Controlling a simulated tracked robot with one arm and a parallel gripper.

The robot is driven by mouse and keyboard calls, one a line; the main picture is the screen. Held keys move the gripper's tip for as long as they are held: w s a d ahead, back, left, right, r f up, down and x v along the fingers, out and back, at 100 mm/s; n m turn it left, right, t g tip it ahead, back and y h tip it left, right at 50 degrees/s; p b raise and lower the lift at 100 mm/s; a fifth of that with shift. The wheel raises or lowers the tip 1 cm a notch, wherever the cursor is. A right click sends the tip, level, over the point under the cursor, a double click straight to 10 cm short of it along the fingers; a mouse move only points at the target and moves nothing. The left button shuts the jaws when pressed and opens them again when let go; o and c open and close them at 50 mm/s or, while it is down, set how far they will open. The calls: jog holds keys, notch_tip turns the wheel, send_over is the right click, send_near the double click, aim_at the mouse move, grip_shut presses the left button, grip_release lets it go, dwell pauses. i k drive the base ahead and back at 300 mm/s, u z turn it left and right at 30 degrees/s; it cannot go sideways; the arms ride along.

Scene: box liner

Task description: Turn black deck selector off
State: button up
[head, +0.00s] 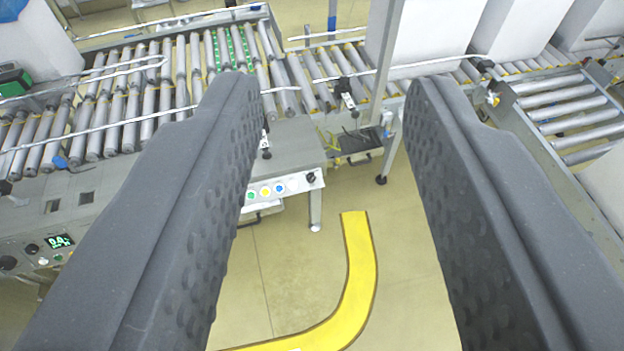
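My gripper (333,85) is open and empty. Its two dark grey, studded fingers reach up the left and right of the head view, wide apart. A small black selector knob (311,177) is at the right end of a grey control panel, between the fingers in the picture and well beyond them. A second control panel at the lower left has black knobs (31,248) and a lit green display (60,241). No label tells which knob is the deck selector. Knob positions are too small to read.
A roller conveyor (130,110) with guide rails runs across the back. Large white boxes (430,35) stand at the upper right, and more rollers (565,105) lie at the right. A curved yellow floor stripe (357,260) crosses the open floor in front of the panel.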

aim_at(311, 177)
jog(key=u, duration=0.1)
jog(key=i, duration=1)
jog(key=z, duration=0.1)
